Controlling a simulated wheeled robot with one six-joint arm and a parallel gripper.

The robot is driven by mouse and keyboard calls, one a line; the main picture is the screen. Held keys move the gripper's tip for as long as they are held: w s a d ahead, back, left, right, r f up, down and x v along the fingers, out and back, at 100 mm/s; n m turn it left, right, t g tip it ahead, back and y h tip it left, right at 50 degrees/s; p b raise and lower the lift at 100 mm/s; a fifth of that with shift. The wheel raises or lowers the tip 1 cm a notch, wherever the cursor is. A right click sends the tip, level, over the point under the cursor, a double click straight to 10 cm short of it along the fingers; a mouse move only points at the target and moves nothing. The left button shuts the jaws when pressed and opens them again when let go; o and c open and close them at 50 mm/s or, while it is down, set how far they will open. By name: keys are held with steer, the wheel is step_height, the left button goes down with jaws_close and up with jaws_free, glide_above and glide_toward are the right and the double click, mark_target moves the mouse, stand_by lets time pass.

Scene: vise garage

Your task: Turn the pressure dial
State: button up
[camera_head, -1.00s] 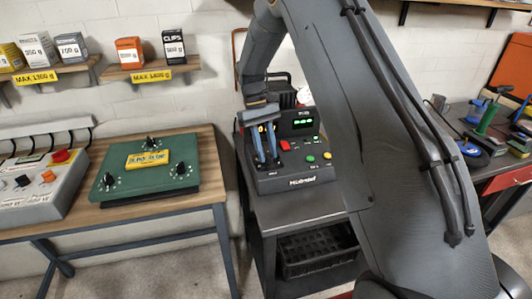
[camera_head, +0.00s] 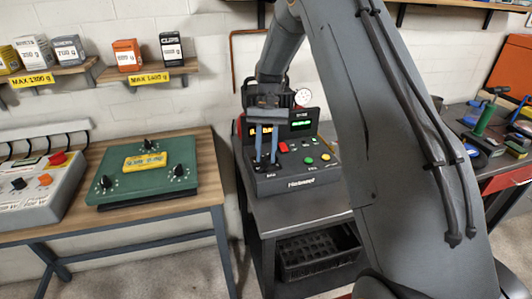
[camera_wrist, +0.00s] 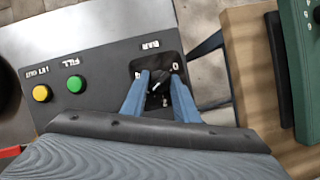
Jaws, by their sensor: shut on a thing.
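A dark console (camera_head: 315,180) stands on a grey bench, with a lit green display and an orange one partly hidden by my fingers. The pressure dial (camera_wrist: 156,86) is a small dark knob with a pale pointer mark, in a recess labelled BAR with numbers around it. My gripper (camera_head: 267,163) reaches down to the console's left side. In the wrist view its two blue fingers (camera_wrist: 159,88) are shut on the dial, one on each side. The fingers hide part of the dial and its scale. In the head view the dial is mostly hidden.
The console also has a red button (camera_head: 283,147), a yellow button (camera_head: 325,157) and a green button (camera_head: 308,160). A green panel (camera_head: 147,172) with several black knobs lies on the wooden table at left. A black crate (camera_head: 310,257) sits below the console.

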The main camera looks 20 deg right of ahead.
stand_by(0.4)
steer(key=o, duration=1)
steer(key=shift+o, duration=0.2)
steer(key=b+v, duration=0.2)
steer(key=v, duration=0.5)
steer(key=shift+d+r, duration=0.15)
steer(key=shift+r, duration=0.2)
steer(key=s+f+n+t, duration=0.2)
steer(key=s, duration=1.2)
steer(key=s+a+f+n+t+h, duration=0.1)
steer(key=s+f+n+t, duration=0.1)
steer(key=s, duration=1.2)
steer(key=shift+s+a+f+t+h, duration=0.25)
steer(key=shift+s+f+t+h, duration=0.05)
steer(key=shift+t, duration=0.1)
